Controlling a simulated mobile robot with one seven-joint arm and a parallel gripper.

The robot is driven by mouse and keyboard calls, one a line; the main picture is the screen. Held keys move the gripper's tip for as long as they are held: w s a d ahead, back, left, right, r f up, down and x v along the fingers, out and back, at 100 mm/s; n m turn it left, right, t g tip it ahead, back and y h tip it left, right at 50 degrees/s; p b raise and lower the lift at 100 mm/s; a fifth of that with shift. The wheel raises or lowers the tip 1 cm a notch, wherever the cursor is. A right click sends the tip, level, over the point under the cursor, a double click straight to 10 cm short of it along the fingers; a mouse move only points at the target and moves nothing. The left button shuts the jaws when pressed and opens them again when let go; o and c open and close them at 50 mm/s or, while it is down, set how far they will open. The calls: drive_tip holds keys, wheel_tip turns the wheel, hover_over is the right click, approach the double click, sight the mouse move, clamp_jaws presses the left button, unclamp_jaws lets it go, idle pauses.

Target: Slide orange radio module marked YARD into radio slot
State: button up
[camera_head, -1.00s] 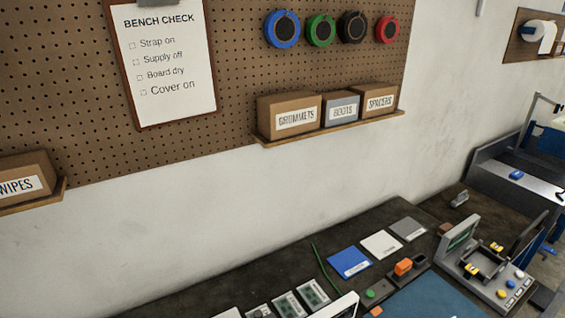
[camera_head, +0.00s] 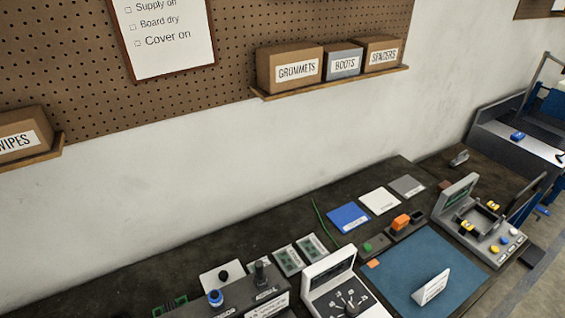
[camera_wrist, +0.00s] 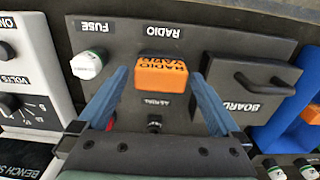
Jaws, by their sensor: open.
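In the wrist view, an orange module (camera_wrist: 161,75) sits at the grey panel (camera_wrist: 205,50), beside the upside-down RADIO label, with its outer end standing proud. Its upside-down lettering includes RADIO; I cannot make out YARD. The slot opening is hidden behind it, so its depth cannot be told. My gripper (camera_wrist: 161,84) is open, with one blue finger on each side of the module and gaps showing. In the head view, an orange block (camera_head: 401,221) stands in a dark holder on the bench; its marking is too small to read. My gripper is not in the head view.
Around the module on the panel are a white-and-green fuse (camera_wrist: 88,64), a dark aerial connector (camera_wrist: 154,124) and a BOARD cover with a handle (camera_wrist: 265,85). A white meter (camera_wrist: 35,60) is at left. The bench has a blue mat (camera_head: 410,275) and a white meter box (camera_head: 330,275).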

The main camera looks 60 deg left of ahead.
wheel_tip(320, 180, up, 12)
drive_tip(key=b, duration=0.1)
drive_tip(key=shift+f, duration=0.15)
idle(0.9)
